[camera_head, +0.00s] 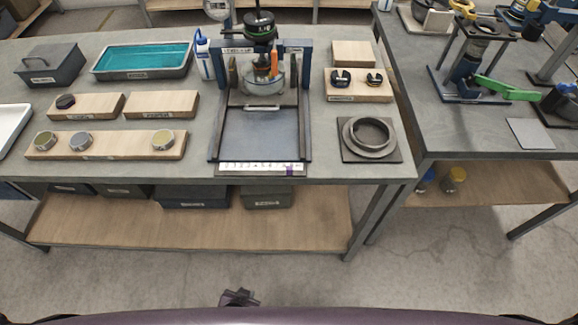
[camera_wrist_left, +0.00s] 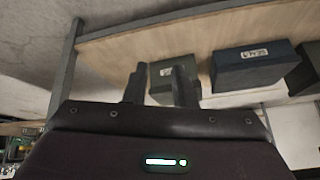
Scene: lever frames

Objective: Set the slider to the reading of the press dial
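The press (camera_head: 262,100) stands on the grey bench, with a dark blue frame and a flat bed. A round white dial (camera_head: 217,9) is at its upper left, cut by the top edge; its reading is too small to tell. A white scale strip (camera_head: 245,168) lies along the press's front edge. A small purple slider (camera_head: 290,170) sits near the strip's right end. My left gripper shows in the left wrist view (camera_wrist_left: 160,88), fingers apart and empty. A dark part of it appears low in the head view (camera_head: 240,297), away from the bench. My right gripper is not in view.
Wooden blocks with knobs (camera_head: 105,145), a teal-filled tray (camera_head: 145,60) and a grey box (camera_head: 50,64) stand left of the press. A ring on a plate (camera_head: 370,138) stands right. Boxes (camera_wrist_left: 252,68) sit on the lower shelf. A second bench (camera_head: 480,130) is further right.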

